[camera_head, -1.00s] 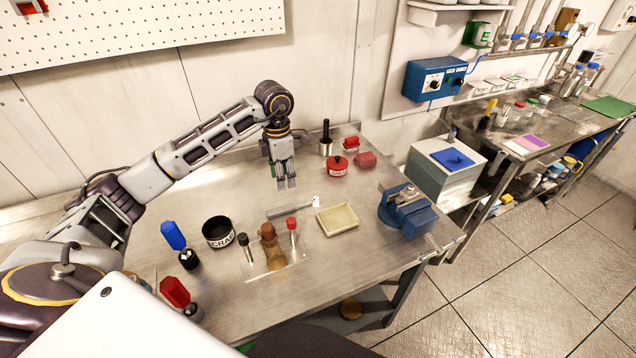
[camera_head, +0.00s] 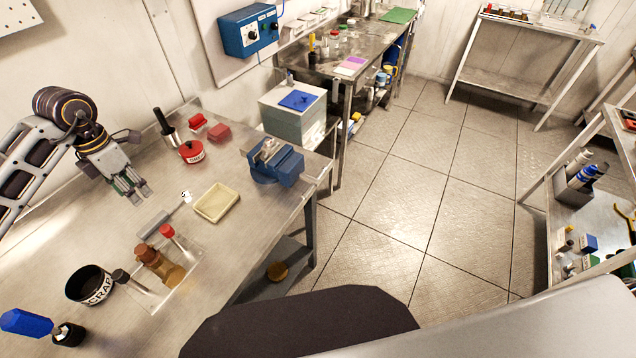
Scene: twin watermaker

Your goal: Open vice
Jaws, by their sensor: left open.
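The blue vice (camera_head: 277,163) stands at the right end of the metal workbench (camera_head: 226,262), near its edge. Its grey jaws are on top; I cannot tell how far apart they are. My left gripper (camera_head: 140,196) hangs open and empty above the bench, well to the left of the vice and apart from it. My right gripper is not in view.
A cream tray (camera_head: 216,203) lies between my left gripper and the vice. A red pot (camera_head: 192,152), red blocks (camera_head: 218,133) and a dark-handled tool (camera_head: 165,125) stand behind. A black scrap bowl (camera_head: 91,285) is at front left. Open tiled floor (camera_head: 420,200) lies right of the bench.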

